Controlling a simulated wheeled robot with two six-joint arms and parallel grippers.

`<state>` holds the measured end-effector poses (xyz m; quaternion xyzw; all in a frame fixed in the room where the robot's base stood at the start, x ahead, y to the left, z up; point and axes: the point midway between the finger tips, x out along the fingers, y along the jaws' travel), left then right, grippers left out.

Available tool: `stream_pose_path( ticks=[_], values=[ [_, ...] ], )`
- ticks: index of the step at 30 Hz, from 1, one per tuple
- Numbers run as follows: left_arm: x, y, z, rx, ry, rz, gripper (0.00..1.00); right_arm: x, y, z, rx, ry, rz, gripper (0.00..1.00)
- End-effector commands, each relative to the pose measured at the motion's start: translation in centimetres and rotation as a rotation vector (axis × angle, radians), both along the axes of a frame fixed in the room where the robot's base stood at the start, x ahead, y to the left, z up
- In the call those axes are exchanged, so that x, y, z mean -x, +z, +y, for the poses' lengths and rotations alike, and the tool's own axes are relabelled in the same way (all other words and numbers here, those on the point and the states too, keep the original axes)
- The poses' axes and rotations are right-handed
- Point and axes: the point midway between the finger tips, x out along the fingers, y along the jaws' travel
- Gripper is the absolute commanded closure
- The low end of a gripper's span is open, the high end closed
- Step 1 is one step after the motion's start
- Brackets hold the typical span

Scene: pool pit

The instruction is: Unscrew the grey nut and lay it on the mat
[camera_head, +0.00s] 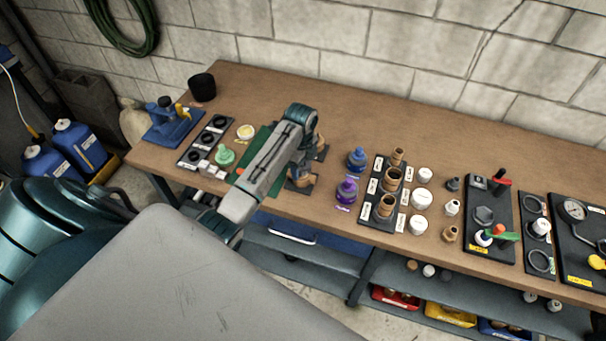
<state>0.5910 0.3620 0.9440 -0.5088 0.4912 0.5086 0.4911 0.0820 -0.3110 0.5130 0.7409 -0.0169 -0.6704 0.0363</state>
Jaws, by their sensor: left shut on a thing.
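My left arm reaches over the workbench (345,105) from the left, and its forearm covers much of the spot where it works. My left gripper (302,158) points down beyond the teal wrist joint, among tan fittings on dark bases (300,184). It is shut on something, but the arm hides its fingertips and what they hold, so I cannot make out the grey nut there. A green mat (262,142) lies just left of the gripper, partly behind the forearm. My right gripper is not in view.
Right of the gripper stand blue (357,158) and purple (346,193) fittings, brown fittings on a black board (376,188) and white caps (421,198). The bench's back strip is clear.

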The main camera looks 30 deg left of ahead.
Motion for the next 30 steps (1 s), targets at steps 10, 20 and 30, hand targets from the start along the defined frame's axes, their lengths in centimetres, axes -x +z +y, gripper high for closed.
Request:
stream_pose_path(
  ticks=[10,20,30],
  values=[
    [0.0,1.8,0.0,0.0,-0.001,-0.002,0.71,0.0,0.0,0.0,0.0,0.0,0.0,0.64],
    [0.0,3.4,0.0,-0.001,0.0,-0.001,0.71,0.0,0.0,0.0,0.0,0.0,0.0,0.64],
    [0.0,5.0,0.0,0.0,-0.001,0.0,0.71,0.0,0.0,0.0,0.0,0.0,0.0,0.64]
  ],
)
